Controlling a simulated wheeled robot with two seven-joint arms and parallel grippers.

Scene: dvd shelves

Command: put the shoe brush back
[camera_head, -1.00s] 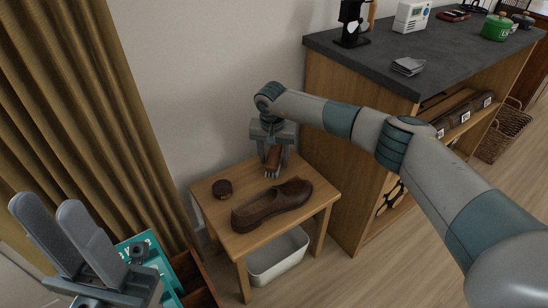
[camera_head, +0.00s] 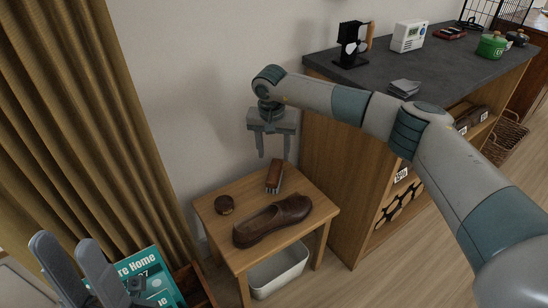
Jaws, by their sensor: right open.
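The shoe brush (camera_head: 275,177), with a brown back and pale bristles, lies on the small wooden table (camera_head: 244,257) near its back edge.
A white bin (camera_head: 279,274) stands under the table. A dark-topped shelf unit (camera_head: 340,190) stands close on the right. A teal case (camera_head: 150,275) lies at the lower left by the curtain (camera_head: 95,130). The wall behind the table is bare.

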